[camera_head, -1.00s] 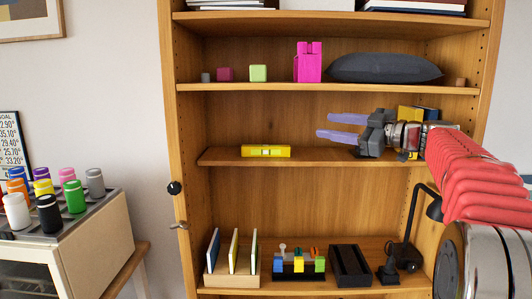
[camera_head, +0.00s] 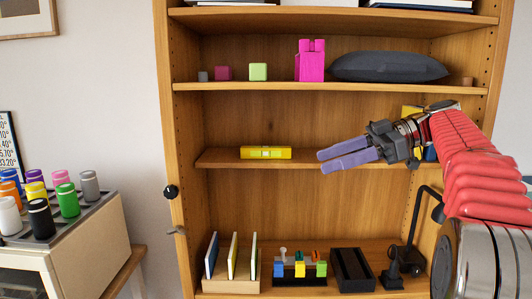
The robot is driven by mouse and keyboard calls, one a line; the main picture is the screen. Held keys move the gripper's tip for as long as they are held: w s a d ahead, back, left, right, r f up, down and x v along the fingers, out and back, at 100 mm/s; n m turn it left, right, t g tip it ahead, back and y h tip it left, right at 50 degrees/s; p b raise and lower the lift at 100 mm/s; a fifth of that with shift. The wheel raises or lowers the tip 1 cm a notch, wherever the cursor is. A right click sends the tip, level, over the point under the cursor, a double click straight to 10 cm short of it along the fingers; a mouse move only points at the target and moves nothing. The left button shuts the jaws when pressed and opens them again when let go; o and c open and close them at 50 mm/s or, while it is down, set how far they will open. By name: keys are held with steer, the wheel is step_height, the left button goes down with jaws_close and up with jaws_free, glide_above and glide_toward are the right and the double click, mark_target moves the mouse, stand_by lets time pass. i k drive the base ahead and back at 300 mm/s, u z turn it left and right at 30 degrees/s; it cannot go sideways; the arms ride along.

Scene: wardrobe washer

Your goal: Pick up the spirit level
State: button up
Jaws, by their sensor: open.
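The yellow spirit level (camera_head: 255,153) lies flat on the middle shelf of the wooden bookcase, left of centre. Its small vial shows in the middle. My gripper (camera_head: 321,162) is to the right of the level and apart from it, with its two purple fingers pointing left. The fingers have a gap between them and hold nothing. My red-sleeved arm comes in from the right and hides part of a yellow and a blue thing behind my wrist.
The middle shelf (camera_head: 222,159) is otherwise clear around the level. The shelf above holds coloured blocks, a pink item (camera_head: 310,61) and a dark cushion (camera_head: 387,67). Below are a divider rack (camera_head: 232,285), a black tray (camera_head: 352,270) and a black lamp (camera_head: 405,250).

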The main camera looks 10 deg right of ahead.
mark_target(262, 152)
steer(key=i, duration=0.9)
